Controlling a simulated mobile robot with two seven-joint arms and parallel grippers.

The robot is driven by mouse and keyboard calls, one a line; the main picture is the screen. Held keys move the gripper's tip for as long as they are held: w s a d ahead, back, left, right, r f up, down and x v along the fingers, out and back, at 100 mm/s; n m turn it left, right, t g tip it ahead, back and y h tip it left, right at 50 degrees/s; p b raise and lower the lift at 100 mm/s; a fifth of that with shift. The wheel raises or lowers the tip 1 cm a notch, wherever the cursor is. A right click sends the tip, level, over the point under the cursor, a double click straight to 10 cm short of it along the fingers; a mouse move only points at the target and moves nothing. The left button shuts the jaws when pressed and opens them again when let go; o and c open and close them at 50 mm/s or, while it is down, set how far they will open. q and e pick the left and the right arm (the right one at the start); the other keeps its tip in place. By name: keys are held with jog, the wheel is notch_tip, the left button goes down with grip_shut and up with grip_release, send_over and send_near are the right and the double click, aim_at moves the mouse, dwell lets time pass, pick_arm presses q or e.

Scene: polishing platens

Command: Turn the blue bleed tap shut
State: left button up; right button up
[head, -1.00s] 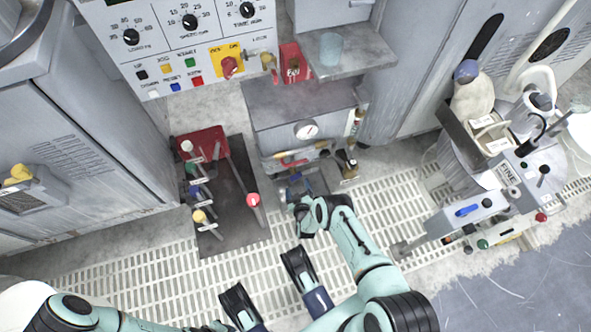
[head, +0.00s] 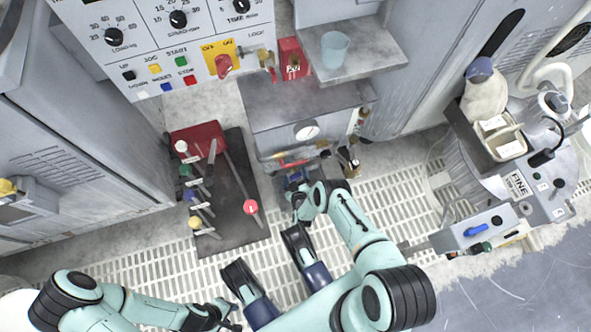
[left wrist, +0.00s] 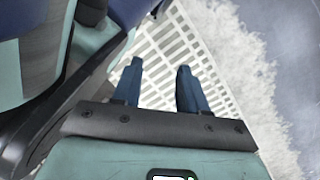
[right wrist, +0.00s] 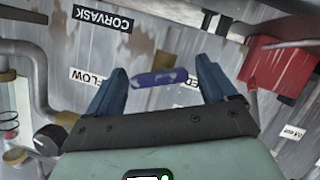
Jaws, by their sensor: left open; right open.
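The blue bleed tap appears as a blue-violet handle (right wrist: 158,78) in the right wrist view, lying crosswise between my right fingertips. My right gripper (right wrist: 163,68) is open around it, with a gap showing on the left side; I cannot tell whether the right finger touches it. In the head view, the blue tap (head: 296,177) is small at the foot of the grey cabinet, partly hidden by my right gripper (head: 299,194). My left gripper (left wrist: 160,68) is open and empty above the floor grating; in the head view it is low at the left (head: 224,313).
A dark stand with levers (head: 232,195) is left of my right gripper. A red lever (head: 294,162) is just above the tap. In the right wrist view, a pipe (right wrist: 38,85) runs at left and a red block (right wrist: 275,65) at right.

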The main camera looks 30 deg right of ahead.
jog(key=c, duration=1)
jog(key=shift+o, duration=0.2)
jog(key=shift+d+m+y+p, duration=0.1)
jog(key=shift+m+y+p, duration=0.25)
jog(key=shift+m+y, duration=0.4)
pick_arm(q)
jog(key=shift+w+d+r, duration=0.1)
jog(key=shift+w+r, duration=0.15)
jog(key=shift+w, duration=0.3)
pick_arm(e)
jog(key=shift+m+y, duration=0.55)
jog(key=shift+m, duration=0.5)
jog(key=o, duration=1)
jog(key=shift+c, duration=0.2)
